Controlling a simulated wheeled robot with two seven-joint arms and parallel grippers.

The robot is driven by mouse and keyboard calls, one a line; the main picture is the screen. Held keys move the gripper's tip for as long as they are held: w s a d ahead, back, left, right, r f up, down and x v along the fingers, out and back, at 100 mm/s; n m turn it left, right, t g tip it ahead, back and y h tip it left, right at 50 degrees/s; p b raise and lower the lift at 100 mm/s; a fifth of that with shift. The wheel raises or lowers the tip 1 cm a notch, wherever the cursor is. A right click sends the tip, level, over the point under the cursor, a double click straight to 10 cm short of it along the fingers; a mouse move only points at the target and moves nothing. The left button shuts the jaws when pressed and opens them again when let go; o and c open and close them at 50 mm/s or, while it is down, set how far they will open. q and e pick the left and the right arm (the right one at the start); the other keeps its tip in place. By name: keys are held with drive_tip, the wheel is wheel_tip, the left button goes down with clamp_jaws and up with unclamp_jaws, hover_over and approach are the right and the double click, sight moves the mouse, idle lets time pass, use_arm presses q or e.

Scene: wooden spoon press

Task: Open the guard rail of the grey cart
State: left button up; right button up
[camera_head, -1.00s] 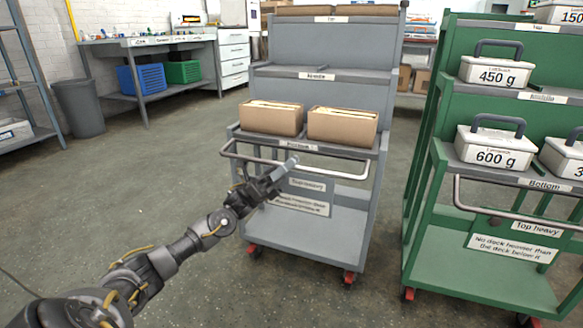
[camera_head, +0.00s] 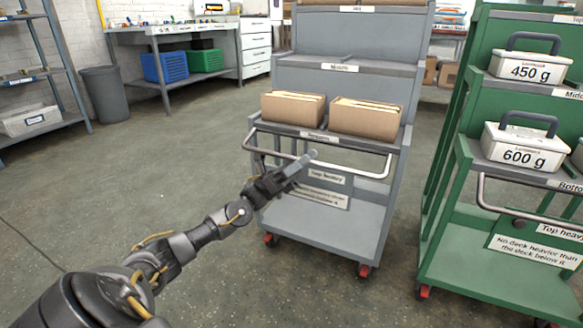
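The grey cart (camera_head: 335,228) stands in the middle of the view, with several decks. Its guard rail (camera_head: 362,173) is a thin grey bar across the front, just below the deck edge marked Bottom. Two open brown cartons (camera_head: 292,108) (camera_head: 366,119) sit on that deck behind the rail. My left gripper (camera_head: 306,160) is at the rail's left-middle part, its tip overlapping the bar in the picture. Whether its fingers are around the bar, touching it or only in front of it is unclear. My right gripper is not in view.
A green cart (camera_head: 480,262) with weighted boxes (camera_head: 524,146) stands close on the right, with a narrow gap between the carts. A grey bin (camera_head: 105,94), a workbench (camera_head: 170,30) and shelving (camera_head: 40,75) are at the back left. The floor left of the grey cart is clear.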

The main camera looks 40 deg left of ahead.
use_arm(q)
drive_tip(key=p+v, duration=0.2)
drive_tip(key=v, duration=0.7)
drive_tip(key=shift+a+f, duration=0.15)
